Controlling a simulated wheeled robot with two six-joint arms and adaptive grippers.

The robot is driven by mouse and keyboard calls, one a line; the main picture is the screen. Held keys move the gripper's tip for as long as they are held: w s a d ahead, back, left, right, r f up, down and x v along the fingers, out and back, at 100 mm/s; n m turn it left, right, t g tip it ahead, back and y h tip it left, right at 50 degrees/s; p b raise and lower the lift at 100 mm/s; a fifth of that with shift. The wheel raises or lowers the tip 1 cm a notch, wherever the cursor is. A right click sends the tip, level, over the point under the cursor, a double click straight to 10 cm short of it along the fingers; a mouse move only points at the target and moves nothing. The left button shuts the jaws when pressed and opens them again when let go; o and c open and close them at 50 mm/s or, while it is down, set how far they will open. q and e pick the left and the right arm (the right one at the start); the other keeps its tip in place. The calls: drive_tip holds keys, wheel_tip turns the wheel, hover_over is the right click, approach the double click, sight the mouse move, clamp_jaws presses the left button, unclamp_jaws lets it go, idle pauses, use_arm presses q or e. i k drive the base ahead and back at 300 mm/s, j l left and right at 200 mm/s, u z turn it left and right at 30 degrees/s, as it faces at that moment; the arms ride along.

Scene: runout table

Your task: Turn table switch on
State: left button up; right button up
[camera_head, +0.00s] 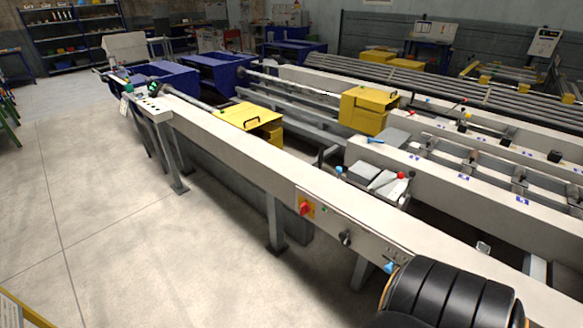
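The long runout table (240,150) runs from the back left to the front right. On its near side face is a red rotary switch (305,208) on a yellow-orange plate. The switch's exact position is too small to read. To its right on the same face is a dark knob (345,238). A black ribbed part, apparently a link of my own arm, fills the bottom right and covers part of the table's near end. Neither of my grippers shows, and nothing is seen touching the switch.
A control panel with buttons (152,106) stands at the table's far left end. Yellow covered units (366,110) and blue machine housings (165,78) stand behind. A small blue part (389,267) is on the table's near side. The concrete floor (130,240) at front left is mostly clear.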

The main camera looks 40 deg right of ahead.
sight(304, 206)
drive_tip(key=i+j+z, duration=0.15)
drive_tip(key=i+z, duration=0.3)
drive_tip(key=i+j+z, duration=0.25)
drive_tip(key=z, duration=0.2)
drive_tip(key=i+j+z, duration=0.65)
drive_tip(key=j+z, duration=0.2)
drive_tip(key=j, duration=0.15)
